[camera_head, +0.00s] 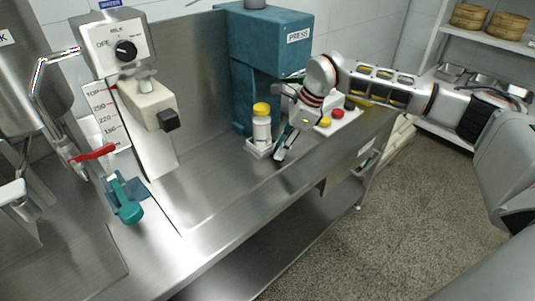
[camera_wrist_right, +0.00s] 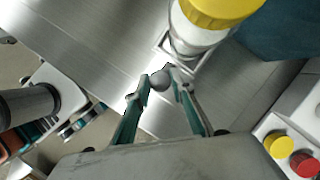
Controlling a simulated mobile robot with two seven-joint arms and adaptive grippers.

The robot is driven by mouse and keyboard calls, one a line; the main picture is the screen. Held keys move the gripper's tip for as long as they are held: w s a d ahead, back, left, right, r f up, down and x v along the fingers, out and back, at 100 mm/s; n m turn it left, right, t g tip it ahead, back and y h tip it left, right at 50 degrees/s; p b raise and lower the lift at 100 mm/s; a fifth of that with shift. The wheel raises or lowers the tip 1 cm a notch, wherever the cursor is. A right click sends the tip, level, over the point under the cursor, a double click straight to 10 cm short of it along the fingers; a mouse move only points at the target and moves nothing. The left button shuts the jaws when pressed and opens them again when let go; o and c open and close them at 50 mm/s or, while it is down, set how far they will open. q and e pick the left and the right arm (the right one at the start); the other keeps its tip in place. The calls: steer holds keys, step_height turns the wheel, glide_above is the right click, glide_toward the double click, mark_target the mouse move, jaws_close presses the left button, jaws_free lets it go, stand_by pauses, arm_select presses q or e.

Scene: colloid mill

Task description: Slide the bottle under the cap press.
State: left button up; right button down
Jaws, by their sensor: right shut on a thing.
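The bottle (camera_head: 262,129) is white with a yellow cap and stands upright in a small white square holder (camera_head: 251,149) on the steel counter. The bottle (camera_wrist_right: 194,40) and its holder (camera_wrist_right: 161,42) also show in the wrist view. The blue cap press (camera_head: 262,38), labelled PRESS, stands just behind and above the bottle. My right gripper (camera_head: 279,157) is low at the counter, on the near right side of the holder. In the wrist view my right gripper (camera_wrist_right: 160,83) is shut on a small grey round knob (camera_wrist_right: 160,79) beside the holder. My left gripper is not in view.
The counter left of and in front of the bottle is clear. A shelf (camera_head: 490,38) stands at the back right.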

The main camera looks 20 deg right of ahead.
steer(key=w+d, duration=0.1)
steer(key=d, duration=0.3)
steer(key=w+d+p, duration=0.1)
steer(key=d, duration=0.2)
steer(key=shift+w+d, duration=0.1)
steer(key=shift+w, duration=0.2)
steer(key=shift+w+d, duration=0.1)
steer(key=shift+d, duration=0.1)
steer(key=shift+d, duration=0.1)
steer(key=c, duration=2.1)
jaws_free()
steer(key=shift+o, duration=0.4)
steer(key=shift+d, duration=0.1)
